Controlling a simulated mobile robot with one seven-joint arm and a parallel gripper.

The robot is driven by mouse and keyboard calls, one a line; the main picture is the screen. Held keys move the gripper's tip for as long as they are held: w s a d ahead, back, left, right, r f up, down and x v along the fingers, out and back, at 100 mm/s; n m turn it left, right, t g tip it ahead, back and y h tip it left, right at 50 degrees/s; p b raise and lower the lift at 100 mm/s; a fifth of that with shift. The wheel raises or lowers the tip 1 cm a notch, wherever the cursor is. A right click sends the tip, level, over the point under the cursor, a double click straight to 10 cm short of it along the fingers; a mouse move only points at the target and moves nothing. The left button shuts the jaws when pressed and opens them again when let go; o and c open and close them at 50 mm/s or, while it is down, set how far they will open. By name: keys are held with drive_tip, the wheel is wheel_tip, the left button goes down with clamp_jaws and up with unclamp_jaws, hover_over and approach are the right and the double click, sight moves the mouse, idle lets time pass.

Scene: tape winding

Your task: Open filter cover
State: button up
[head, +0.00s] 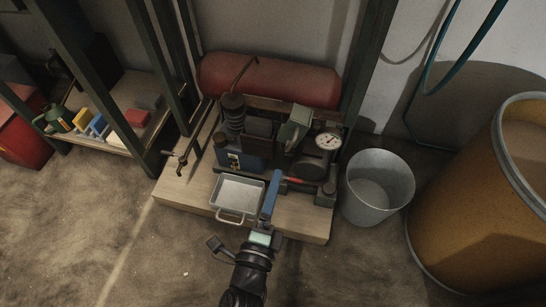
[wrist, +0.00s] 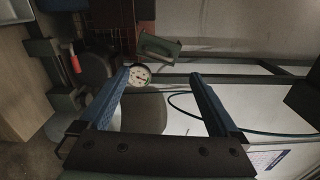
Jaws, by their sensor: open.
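The compressor unit (head: 238,160) stands on a wooden base. A green box-like part (head: 296,128) sits on its upper right, left of a round white gauge (head: 328,141); this part may be the filter cover, but I cannot tell for sure. In the wrist view the green part (wrist: 159,47) appears beyond the fingertips, near the gauge (wrist: 139,76). My gripper (head: 271,184) has blue fingers and is in front of the compressor, between the metal tray and the red-handled part. In the wrist view my gripper (wrist: 160,75) is open with nothing held between its fingers.
A metal tray (head: 238,213) rests on the wooden base (head: 180,195). A grey bucket (head: 376,205) and a large brown drum (head: 480,210) stand to the right. A red tank (head: 268,78) lies behind. A shelf (head: 125,100) holds small items at left. The front floor is clear.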

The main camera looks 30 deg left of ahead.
sight(293, 132)
drive_tip(key=shift+c, duration=0.8)
drive_tip(key=w+d+m+h+p, duration=0.1)
drive_tip(key=d, duration=0.1)
drive_tip(key=w+d+f+m+h+p, duration=0.1)
drive_tip(key=w+d+m+p, duration=0.1)
drive_tip(key=shift+w+d, duration=0.1)
drive_tip(key=c, duration=1)
drive_tip(key=shift+w+d+f+m, duration=0.1)
drive_tip(key=shift+w+f+m, duration=0.05)
drive_tip(key=shift+w+m, duration=0.2)
drive_tip(key=shift+c, duration=1)
drive_tip(key=w+b, duration=0.1)
drive_tip(key=w, duration=0.2)
drive_tip(key=w+a+b, duration=0.1)
drive_tip(key=w, duration=0.1)
drive_tip(key=w+b, duration=0.1)
drive_tip(key=w, duration=0.2)
drive_tip(key=shift+w+a+f, duration=0.25)
drive_tip(key=shift+w+f, duration=0.05)
clamp_jaws()
drive_tip(key=shift+s+a+r+p, duration=0.25)
drive_tip(key=shift+a+p, duration=0.1)
drive_tip(key=shift+a, duration=0.2)
drive_tip(key=shift+s+a+r+p, duration=0.2)
drive_tip(key=shift+a+p, duration=0.2)
drive_tip(key=shift+a, duration=0.2)
drive_tip(key=shift+s+a+r+p, duration=0.15)
drive_tip(key=shift+a+r+p, duration=0.15)
drive_tip(key=shift+a, duration=0.25)
